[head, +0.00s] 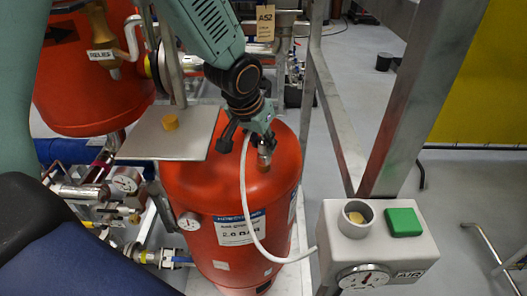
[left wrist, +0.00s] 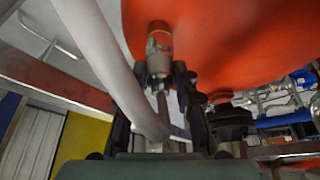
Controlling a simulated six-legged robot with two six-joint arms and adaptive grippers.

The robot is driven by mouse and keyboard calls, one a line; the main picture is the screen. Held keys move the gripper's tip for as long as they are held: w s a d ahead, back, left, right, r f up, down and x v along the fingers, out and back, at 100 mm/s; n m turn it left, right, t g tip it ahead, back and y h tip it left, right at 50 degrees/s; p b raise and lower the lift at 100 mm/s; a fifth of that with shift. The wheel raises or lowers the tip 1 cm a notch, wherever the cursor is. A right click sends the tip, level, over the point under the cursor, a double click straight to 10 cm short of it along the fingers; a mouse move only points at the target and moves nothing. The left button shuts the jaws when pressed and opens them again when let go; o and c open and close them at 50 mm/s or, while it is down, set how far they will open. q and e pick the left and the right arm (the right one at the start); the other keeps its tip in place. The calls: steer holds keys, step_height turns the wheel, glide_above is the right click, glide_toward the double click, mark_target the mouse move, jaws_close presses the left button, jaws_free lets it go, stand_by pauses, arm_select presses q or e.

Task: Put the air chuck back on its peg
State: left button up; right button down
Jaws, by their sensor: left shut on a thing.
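My left gripper (head: 249,140) is shut on the air chuck (head: 264,158), in front of the red tank. The chuck is a small metal piece with an orange-brown end, hanging below the fingers. In the left wrist view the chuck (left wrist: 159,45) sticks out beyond the fingers (left wrist: 170,90) towards the red surface. A white hose (head: 250,215) loops from the chuck to the grey air box (head: 407,240). My right gripper is not in view.
The red tank (head: 190,185) is under the gripper. The metal plate (head: 150,143) lies to its left. A slanted metal post (head: 410,100) rises behind the box.

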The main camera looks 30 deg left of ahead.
mark_target(262, 142)
arm_select(q)
steer(key=shift+r, duration=0.1)
steer(key=shift+r+p, duration=2.45)
steer(key=shift+r, duration=0.1)
steer(key=shift+f, duration=0.15)
